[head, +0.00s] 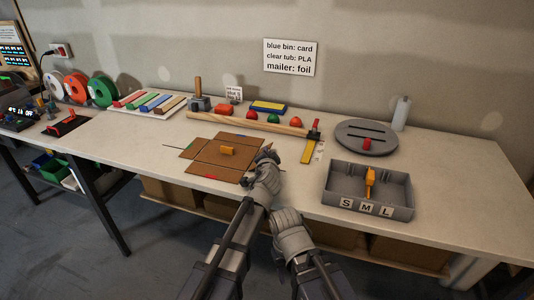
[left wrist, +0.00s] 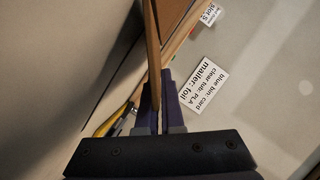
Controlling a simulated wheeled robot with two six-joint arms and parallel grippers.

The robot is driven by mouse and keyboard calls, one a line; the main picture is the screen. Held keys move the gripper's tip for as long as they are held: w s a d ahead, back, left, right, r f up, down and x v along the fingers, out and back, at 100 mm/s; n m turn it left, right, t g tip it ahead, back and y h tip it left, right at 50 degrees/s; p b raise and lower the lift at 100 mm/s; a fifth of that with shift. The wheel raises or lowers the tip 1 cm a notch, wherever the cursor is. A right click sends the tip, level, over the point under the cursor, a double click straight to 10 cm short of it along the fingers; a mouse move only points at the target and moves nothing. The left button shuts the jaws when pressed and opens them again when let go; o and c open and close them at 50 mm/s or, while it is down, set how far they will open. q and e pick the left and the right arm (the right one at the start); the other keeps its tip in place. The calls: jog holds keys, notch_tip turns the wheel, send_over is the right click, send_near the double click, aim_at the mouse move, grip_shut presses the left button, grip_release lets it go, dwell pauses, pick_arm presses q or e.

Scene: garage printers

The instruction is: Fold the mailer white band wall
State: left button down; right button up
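Coloured marks show on some flaps, red at the front and green at the left. I cannot make out a white band. My left gripper (head: 268,153) is at the mailer's right side and hides part of it. In the left wrist view a brown cardboard wall (left wrist: 152,45) stands edge-on between the fingers (left wrist: 158,100), which are closed on it. My right arm's end (head: 288,218) is at the bench's front edge; its fingers cannot be made out.
A grey tray (head: 342,204) marked S, M, L holds a yellow-orange item at right. A grey slotted disc (head: 366,137) stands behind it.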

pick_arm(q)
jog(key=shift+d+f+b, duration=0.1)
jog(key=shift+f+b, duration=0.15)
jog(key=shift+b, duration=0.15)
jog(key=shift+d+f+m+b, duration=0.1)
jog(key=shift+m+b, duration=0.25)
jog(key=shift+m, duration=0.15)
jog(key=c, duration=1)
grip_release()
jog(key=shift+c, duration=0.2)
jog(key=shift+s, duration=0.15)
